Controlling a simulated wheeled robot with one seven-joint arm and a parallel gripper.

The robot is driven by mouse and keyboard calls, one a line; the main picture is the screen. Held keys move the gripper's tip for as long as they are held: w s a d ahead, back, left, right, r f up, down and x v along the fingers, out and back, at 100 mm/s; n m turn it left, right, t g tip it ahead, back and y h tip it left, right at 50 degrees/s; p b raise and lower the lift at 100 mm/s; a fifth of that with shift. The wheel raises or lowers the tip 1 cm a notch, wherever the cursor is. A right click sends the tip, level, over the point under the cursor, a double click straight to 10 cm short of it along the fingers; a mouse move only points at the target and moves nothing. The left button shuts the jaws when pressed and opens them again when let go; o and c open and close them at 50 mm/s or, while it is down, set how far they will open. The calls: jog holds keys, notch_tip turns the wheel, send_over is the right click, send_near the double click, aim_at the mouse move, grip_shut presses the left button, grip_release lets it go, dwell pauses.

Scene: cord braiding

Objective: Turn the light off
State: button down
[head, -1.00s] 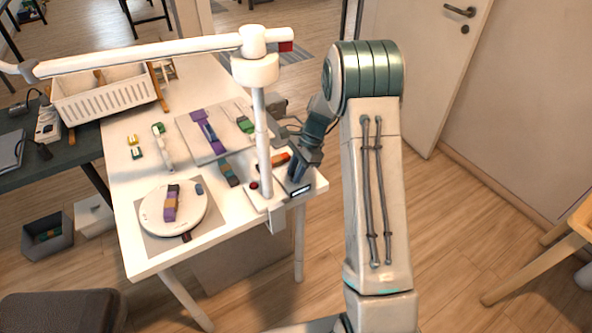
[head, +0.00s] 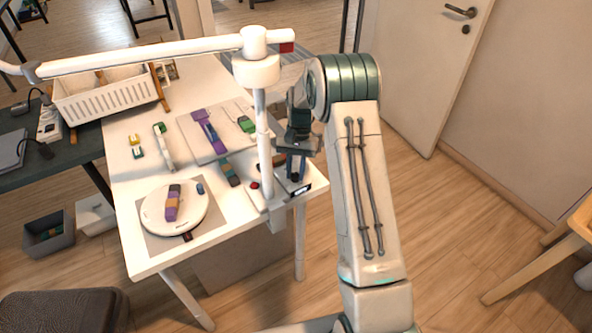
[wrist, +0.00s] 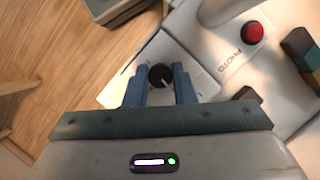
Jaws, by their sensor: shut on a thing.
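The black knob (wrist: 160,76) with a white pointer mark sits on a white plate (wrist: 190,62) in the wrist view. My gripper (wrist: 161,84) is shut on this knob, one blue finger on each side. In the head view my gripper (head: 295,168) is low at the table's right corner, just right of the lamp's post; the knob is hidden there. The white lamp (head: 262,130) has an upright post and a long arm reaching left over the table. The tabletop looks brightly lit.
A red button (wrist: 252,33) marked PHOTO lies right of the knob in the wrist view. A round white turntable (head: 150,215) carries coloured blocks on the table. A white basket (head: 105,98) stands at the back left.

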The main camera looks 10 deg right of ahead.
jog(key=shift+w+n+h, duration=0.1)
jog(key=shift+n+h, duration=0.3)
jog(key=shift+n, duration=0.5)
jog(key=shift+r, duration=0.1)
jog(key=c, duration=1.2)
grip_release()
jog(key=v, duration=1.3)
jog(key=shift+w+r+b, duration=0.15)
jog(key=shift+r+b, duration=0.15)
